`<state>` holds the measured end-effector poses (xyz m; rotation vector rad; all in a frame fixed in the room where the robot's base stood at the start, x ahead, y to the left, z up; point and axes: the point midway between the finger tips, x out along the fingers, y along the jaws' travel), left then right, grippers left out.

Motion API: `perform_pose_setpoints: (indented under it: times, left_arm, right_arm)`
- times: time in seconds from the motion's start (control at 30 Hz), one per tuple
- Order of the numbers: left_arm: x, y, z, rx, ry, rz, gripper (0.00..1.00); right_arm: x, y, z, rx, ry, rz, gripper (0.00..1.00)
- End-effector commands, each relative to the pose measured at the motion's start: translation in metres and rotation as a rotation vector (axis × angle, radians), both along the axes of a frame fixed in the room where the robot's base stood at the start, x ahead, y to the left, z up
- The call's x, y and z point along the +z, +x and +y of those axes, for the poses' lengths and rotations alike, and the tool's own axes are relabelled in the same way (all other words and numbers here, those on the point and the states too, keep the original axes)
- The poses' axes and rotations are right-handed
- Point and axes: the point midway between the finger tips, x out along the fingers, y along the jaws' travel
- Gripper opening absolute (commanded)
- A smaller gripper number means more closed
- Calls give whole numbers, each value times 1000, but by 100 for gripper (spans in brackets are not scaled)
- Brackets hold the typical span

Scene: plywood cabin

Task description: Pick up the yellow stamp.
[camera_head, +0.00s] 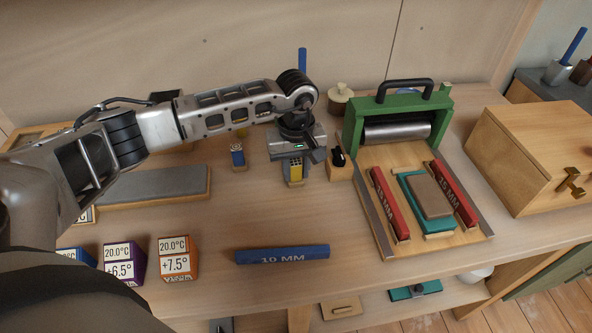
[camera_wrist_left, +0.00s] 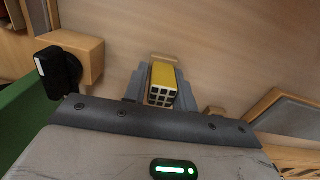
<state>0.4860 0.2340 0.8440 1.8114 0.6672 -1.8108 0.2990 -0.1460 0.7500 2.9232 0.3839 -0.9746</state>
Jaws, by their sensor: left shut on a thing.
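The yellow stamp (camera_head: 296,172) is a small upright block at the middle of the bench, with a pale wooden part at its lower end. My left gripper (camera_head: 293,165) comes down over it from above and is shut on it. In the left wrist view the yellow stamp (camera_wrist_left: 163,82) sits between the grey fingers, its dark gridded face towards the camera. I cannot tell whether the stamp touches the bench. My right gripper is not in view.
A blue stamp (camera_head: 237,155) stands left of the gripper. A wooden block with a black item (camera_head: 340,164) stands close on the right, before the green roller press (camera_head: 354,125). A blue 10 MM bar (camera_head: 282,255) lies in front. Bare bench lies between.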

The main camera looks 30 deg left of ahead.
Motion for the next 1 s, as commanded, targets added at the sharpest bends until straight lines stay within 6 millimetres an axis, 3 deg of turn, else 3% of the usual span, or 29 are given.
perform_pose_setpoints:
  times: [0.23, 0.4, 0.7, 1.0]
  left_arm:
    - [7, 0, 1, 0, 1, -2, 0]
    - [30, 1, 1, 0, 2, -7, 0]
    - [89, -37, -31, -5, 0, -6, 0]
    - [115, -84, -69, -5, 1, -2, 0]
  right_arm:
    - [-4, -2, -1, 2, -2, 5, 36]
    - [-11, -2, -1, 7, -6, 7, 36]
    - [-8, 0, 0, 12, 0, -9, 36]
    - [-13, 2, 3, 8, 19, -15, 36]
